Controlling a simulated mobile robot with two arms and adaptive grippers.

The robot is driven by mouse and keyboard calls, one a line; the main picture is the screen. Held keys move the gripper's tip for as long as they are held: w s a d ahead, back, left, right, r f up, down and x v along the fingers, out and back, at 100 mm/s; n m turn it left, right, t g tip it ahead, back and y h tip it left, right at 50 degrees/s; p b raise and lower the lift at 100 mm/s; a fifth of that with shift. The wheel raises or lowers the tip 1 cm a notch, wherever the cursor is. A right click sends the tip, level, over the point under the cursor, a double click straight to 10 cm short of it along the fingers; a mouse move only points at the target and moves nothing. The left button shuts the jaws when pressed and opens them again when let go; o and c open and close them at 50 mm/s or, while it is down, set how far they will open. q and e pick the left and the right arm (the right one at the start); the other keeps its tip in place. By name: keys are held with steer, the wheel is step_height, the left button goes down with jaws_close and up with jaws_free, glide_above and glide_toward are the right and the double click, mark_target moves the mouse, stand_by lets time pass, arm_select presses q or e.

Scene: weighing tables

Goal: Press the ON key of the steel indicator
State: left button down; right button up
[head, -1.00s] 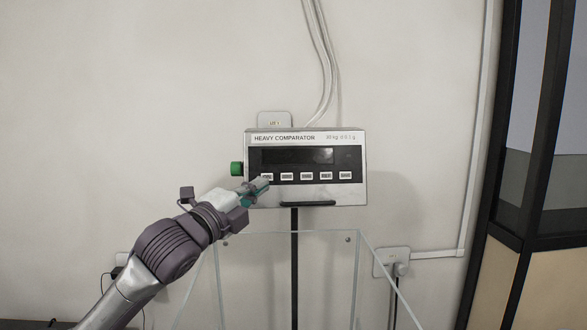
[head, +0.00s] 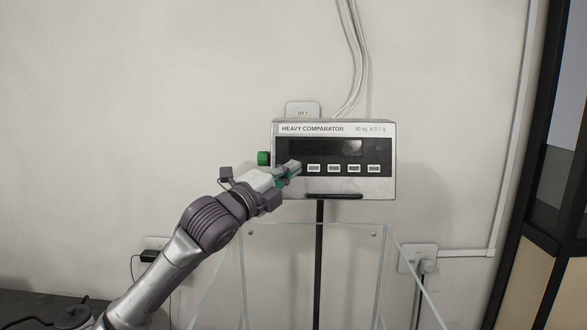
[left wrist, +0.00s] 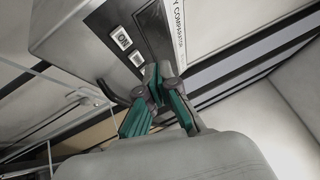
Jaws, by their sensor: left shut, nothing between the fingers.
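I cannot tell whether the tips touch the panel. My right gripper is out of view.
A clear-walled box (head: 383,275) stands below the indicator, with a dark post behind it. A wall socket (head: 418,258) is at the lower right, and a dark-framed cabinet (head: 535,215) stands far right.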

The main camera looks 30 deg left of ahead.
arm_select(q)
steer(key=shift+w+a+f+p, duration=0.3)
steer(key=shift+w+a, duration=0.2)
steer(key=shift+w, duration=0.3)
steer(key=shift+w+a+f+p, duration=0.15)
steer(key=shift+w+a+f, duration=0.1)
steer(key=shift+w+a, duration=0.4)
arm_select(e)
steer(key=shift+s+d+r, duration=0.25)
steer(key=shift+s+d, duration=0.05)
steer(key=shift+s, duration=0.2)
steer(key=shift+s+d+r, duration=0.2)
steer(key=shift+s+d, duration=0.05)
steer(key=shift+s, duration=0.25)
arm_select(q)
steer(key=shift+w+d, duration=0.15)
steer(key=shift+w, duration=0.05)
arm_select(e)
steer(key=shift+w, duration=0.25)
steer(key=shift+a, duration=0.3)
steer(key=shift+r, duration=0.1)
arm_select(q)
steer(key=shift+w, duration=0.2)
steer(key=shift+w+a+f+p, duration=0.1)
steer(key=shift+w+a+p, duration=0.1)
steer(key=shift+p, duration=0.1)
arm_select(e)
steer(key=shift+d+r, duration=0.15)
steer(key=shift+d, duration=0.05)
